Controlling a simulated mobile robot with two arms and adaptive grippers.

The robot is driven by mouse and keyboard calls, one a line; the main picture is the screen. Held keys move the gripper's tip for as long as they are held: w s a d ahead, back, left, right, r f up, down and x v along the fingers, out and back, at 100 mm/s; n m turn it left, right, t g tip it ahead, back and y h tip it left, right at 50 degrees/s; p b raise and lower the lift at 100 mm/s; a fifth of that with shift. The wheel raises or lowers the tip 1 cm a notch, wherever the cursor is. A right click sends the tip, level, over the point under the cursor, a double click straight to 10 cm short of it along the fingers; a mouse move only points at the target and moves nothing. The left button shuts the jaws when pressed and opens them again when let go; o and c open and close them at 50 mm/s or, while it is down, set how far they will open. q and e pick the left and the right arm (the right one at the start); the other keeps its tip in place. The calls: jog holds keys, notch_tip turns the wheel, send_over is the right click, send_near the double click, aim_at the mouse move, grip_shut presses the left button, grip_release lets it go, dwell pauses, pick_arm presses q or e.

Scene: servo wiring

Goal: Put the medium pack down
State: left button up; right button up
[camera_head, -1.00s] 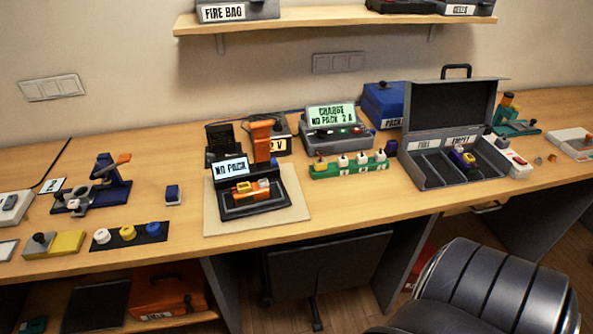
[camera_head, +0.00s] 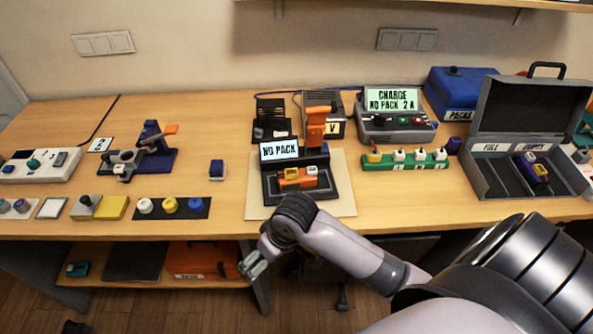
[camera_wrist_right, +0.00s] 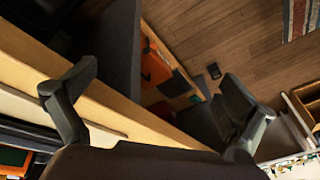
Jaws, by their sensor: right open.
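My right gripper (camera_head: 253,266) hangs open and empty in front of the table's front edge, below the tester. Its spread fingers also show in the right wrist view (camera_wrist_right: 158,100), with nothing between them. No pack is labelled medium, so I cannot tell which it is. An orange pack (camera_head: 290,181) lies in the black tester, whose screen (camera_head: 279,150) reads "NO PACK". A small blue pack (camera_head: 217,170) stands on the table left of the tester. A dark purple block (camera_head: 453,145) stands by the charger. My left gripper is not in view.
The charger (camera_head: 399,123) reads "CHARGE NO PACK 2 A". A green strip (camera_head: 410,165) with several knobs lies before it. The open grey case (camera_head: 485,188), labelled "FULL" and "EMPTY", holds purple and yellow packs (camera_head: 541,173). Bare tabletop (camera_head: 232,128) lies behind the blue pack.

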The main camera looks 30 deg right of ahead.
jog(key=w+d+r, duration=0.2)
jog(key=w+r, duration=0.1)
jog(key=w+d+r+m+g+h, duration=0.1)
jog(key=w+d+r, duration=0.1)
jog(key=w+r, duration=0.1)
jog(key=w+d+r+m, duration=0.1)
jog(key=w+d+r, duration=0.2)
jog(key=r, duration=0.2)
jog(key=shift+w+h, duration=0.2)
jog(key=shift+h, duration=0.1)
jog(key=w+d+r+m+g, duration=0.1)
jog(key=w+d+r+m, duration=0.15)
jog(key=d+r, duration=0.35)
notch_tip(320, 180, up, 6)
jog(key=r+m, duration=0.1)
jog(key=m, duration=0.1)
send_over(297, 170)
jog(key=shift+g+h, duration=0.3)
notch_tip(297, 170, down, 18)
jog(key=p, duration=0.2)
jog(key=shift+s+r+p, duration=0.1)
jog(key=shift+r+p, duration=0.05)
jog(key=shift+p, duration=0.2)
jog(key=shift+c, duration=0.6)
jog(key=shift+r, duration=0.15)
jog(key=c, duration=1.4)
